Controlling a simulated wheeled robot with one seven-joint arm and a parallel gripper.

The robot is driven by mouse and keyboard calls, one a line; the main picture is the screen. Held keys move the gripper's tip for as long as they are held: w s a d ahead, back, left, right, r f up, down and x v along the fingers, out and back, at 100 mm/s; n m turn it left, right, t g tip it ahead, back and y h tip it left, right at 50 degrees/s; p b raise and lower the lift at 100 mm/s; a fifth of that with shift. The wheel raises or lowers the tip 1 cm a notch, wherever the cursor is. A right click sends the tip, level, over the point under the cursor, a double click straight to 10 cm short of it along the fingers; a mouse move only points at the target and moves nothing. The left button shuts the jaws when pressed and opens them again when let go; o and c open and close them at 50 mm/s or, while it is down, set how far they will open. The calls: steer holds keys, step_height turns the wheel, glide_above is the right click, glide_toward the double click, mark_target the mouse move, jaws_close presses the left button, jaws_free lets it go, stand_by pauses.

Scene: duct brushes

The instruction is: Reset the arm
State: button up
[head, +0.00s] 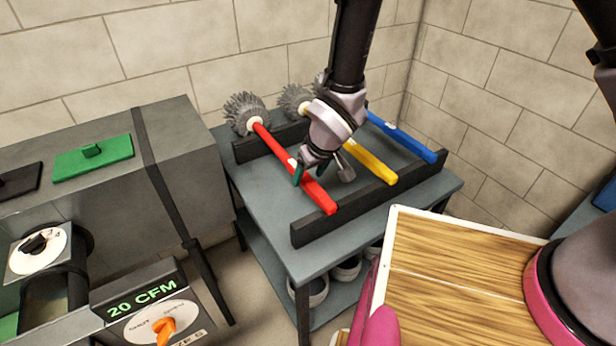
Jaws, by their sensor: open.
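My gripper (322,174) hangs from my dark arm over the grey table, with its fingers pointing down and apart. It is open, and nothing shows between its fingers. The red-handled brush (262,130) lies across the two dark rails, just left of and partly behind my gripper. The yellow-handled brush (376,170) lies to its right, its middle partly hidden by my gripper. The blue-handled brush (410,143) lies farthest right, its head hidden behind my arm. I cannot tell whether a finger touches the red handle.
The grey table (262,215) has dark rails and a lower shelf with round containers. A grey duct (190,170) with a green hatch (95,158) stands left. A control panel (160,310) reads 20 CFM. A wood-topped surface (455,270) is at front right. Tiled walls close the back.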

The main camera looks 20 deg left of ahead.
steer(key=v, duration=0.9)
steer(key=w+d+r+m+t, duration=0.1)
steer(key=w+d+r+m, duration=0.3)
steer(key=w+d+r, duration=0.5)
steer(key=w+d+r+m, duration=0.3)
steer(key=w+d+r, duration=0.1)
steer(key=d+r, duration=0.75)
steer(key=s+d+r+m+t, duration=0.1)
steer(key=s+d+r+m, duration=0.2)
steer(key=d+r, duration=0.4)
steer(key=s+d+r+m+t+h, duration=0.1)
steer(key=s+d+r+m, duration=0.3)
steer(key=d, duration=0.9)
step_height(320, 180, up, 3)
steer(key=s+t, duration=0.1)
steer(key=s, duration=0.1)
steer(key=shift+s+d+h, duration=0.3)
steer(key=shift+d, duration=0.05)
steer(key=shift+c, duration=1.2)
steer(key=shift+a, duration=0.15)
steer(key=shift+c, duration=0.3)
